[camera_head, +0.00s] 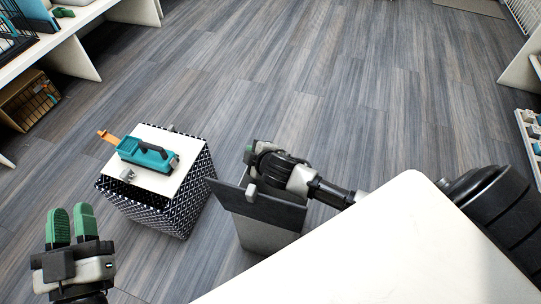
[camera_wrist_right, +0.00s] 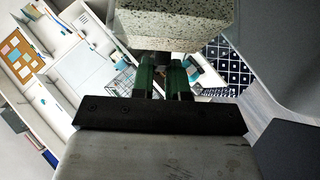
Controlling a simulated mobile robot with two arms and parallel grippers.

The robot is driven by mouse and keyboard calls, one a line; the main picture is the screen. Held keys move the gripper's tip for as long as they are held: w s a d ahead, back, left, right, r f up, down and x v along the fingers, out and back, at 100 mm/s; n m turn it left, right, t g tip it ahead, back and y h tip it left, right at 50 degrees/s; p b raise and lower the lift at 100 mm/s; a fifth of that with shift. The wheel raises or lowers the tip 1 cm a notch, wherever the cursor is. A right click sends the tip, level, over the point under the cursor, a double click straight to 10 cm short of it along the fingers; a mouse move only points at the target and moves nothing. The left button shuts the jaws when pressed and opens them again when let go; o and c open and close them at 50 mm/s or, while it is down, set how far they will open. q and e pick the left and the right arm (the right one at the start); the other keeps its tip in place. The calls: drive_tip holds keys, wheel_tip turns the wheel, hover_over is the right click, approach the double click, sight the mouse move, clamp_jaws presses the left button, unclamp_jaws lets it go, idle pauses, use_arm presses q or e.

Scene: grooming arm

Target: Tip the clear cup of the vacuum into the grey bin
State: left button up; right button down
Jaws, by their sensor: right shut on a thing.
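The grey bin (camera_head: 270,236) stands on the floor in the middle of the head view, with a dark rim and an upright dark flap at its left. My right gripper (camera_head: 256,158) is above the bin. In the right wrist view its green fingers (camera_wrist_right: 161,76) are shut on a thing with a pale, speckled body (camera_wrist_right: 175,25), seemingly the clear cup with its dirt. The cup is mostly hidden in the head view. The teal vacuum (camera_head: 147,154) lies on a white-topped box. My left gripper (camera_head: 72,226) is open and empty at the lower left.
The patterned black-and-white box (camera_head: 160,215) stands close to the bin's left side. A white surface (camera_head: 400,250) fills the lower right. Shelves (camera_head: 75,35) line the upper left. Open wooden floor lies beyond the bin.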

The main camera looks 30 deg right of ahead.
use_arm(q)
drive_tip(key=shift+s+r+t+h, duration=0.25)
drive_tip(key=shift+r+t+h, duration=0.2)
drive_tip(key=shift+r, duration=0.2)
use_arm(e)
drive_tip(key=shift+f, duration=0.1)
